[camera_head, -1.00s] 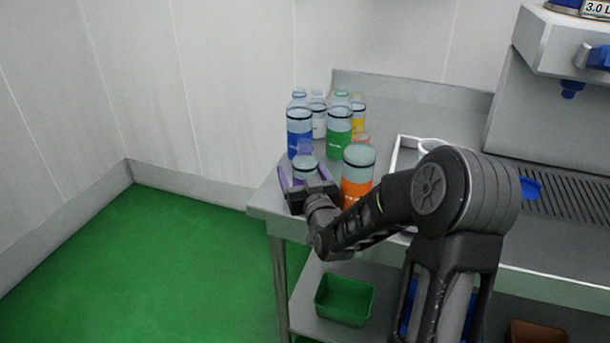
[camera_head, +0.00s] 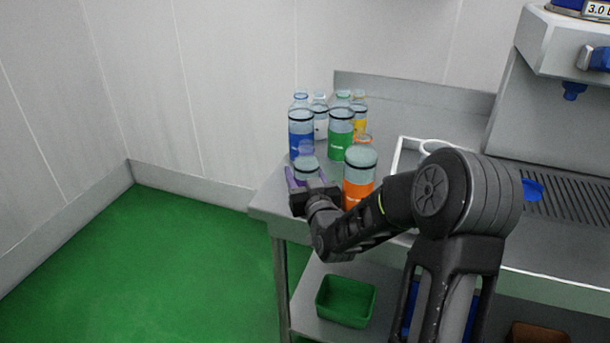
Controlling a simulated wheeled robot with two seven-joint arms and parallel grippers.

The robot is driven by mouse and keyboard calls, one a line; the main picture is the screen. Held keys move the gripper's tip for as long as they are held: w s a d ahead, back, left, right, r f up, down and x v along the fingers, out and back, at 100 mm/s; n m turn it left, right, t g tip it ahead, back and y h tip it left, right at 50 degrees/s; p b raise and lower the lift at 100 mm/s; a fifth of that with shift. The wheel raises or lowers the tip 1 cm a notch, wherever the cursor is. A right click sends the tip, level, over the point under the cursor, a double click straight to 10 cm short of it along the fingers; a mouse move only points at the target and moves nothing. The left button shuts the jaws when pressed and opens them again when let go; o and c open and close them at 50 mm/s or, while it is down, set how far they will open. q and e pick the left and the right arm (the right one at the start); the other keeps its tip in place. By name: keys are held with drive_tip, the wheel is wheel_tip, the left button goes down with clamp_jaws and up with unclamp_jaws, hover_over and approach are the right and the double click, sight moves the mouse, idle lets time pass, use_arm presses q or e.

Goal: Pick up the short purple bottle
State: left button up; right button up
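The short purple bottle (camera_head: 306,172) is clear with a purple label and a dark band near its top. It stands upright near the table's left front corner. My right gripper (camera_head: 305,182) reaches it from the front, with its purple fingers on either side of the bottle. The fingers look closed against its sides. The gripper body hides the lower part of the bottle. My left gripper is not in view.
An orange bottle (camera_head: 358,185) stands close on the right. Blue (camera_head: 301,138), green (camera_head: 340,143), white (camera_head: 320,127) and yellow (camera_head: 361,125) bottles stand behind. A white tray (camera_head: 398,158) lies to the right. A green bin (camera_head: 346,301) sits on the lower shelf.

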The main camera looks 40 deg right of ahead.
wheel_tip(320, 180, up, 18)
drive_tip(key=p, duration=0.1)
idle(0.5)
idle(0.6)
wheel_tip(320, 180, up, 13)
drive_tip(key=p, duration=1)
drive_tip(key=s+a+r+p, duration=0.4)
drive_tip(key=s+a+p, duration=0.2)
drive_tip(key=s, duration=0.5)
drive_tip(key=shift+a, duration=1.2)
